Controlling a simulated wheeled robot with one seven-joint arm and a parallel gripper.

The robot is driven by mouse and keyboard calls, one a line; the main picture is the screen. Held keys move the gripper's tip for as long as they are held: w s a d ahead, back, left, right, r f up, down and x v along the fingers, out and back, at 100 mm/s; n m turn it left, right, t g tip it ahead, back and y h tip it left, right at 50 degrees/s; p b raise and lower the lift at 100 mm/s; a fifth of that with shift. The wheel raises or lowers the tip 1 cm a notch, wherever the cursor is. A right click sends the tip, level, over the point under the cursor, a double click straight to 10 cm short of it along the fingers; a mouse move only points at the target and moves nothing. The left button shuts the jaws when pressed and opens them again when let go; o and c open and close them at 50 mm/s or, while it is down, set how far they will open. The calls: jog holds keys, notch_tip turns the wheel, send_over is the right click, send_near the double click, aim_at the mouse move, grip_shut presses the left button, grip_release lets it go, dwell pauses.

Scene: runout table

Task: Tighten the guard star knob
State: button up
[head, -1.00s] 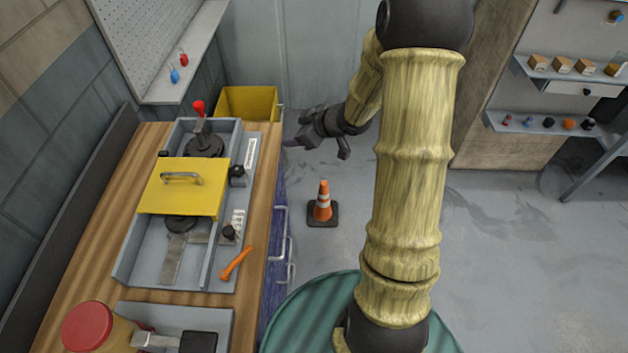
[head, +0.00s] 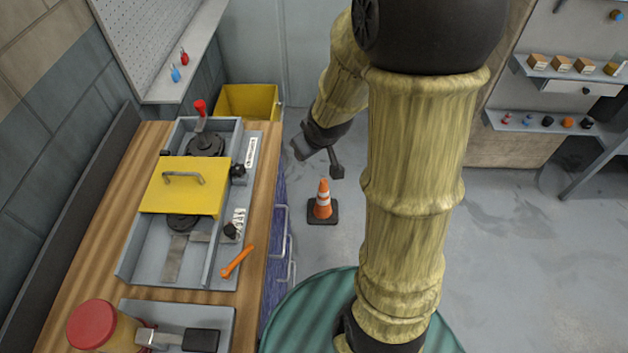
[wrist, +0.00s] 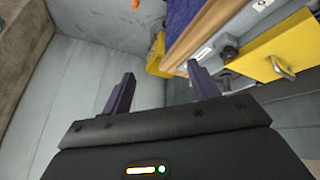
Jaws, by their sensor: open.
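The yellow guard (head: 180,192) with a metal handle covers the middle of a grey machine bed (head: 140,262) on the wooden bench. A dark knob (head: 238,172) sits by the guard's right edge; a second dark knob (head: 231,230) sits lower on the same side rail. I cannot tell which is the star knob or how tight either is. My gripper (head: 320,160) is open and empty, over the floor to the right of the bench and apart from it. In the wrist view, the spread fingers (wrist: 163,88) show, with the guard (wrist: 268,62) to their right.
An orange tool (head: 237,262) lies below the lower knob. A red-lidded jar (head: 92,325) and a grey tray (head: 228,322) are at the bench front. A traffic cone (head: 322,203) stands on the floor. A yellow bin (head: 246,102) is behind the bench.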

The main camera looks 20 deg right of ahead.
jog(key=s+a+r+m+g, duration=0.1)
jog(key=s+a+m+g, duration=0.2)
jog(key=s, duration=0.8)
jog(key=shift+a+r+y+p, duration=0.25)
jog(key=shift+a+y+p, duration=0.05)
jog(key=shift+a, duration=0.2)
jog(key=shift+s, duration=0.1)
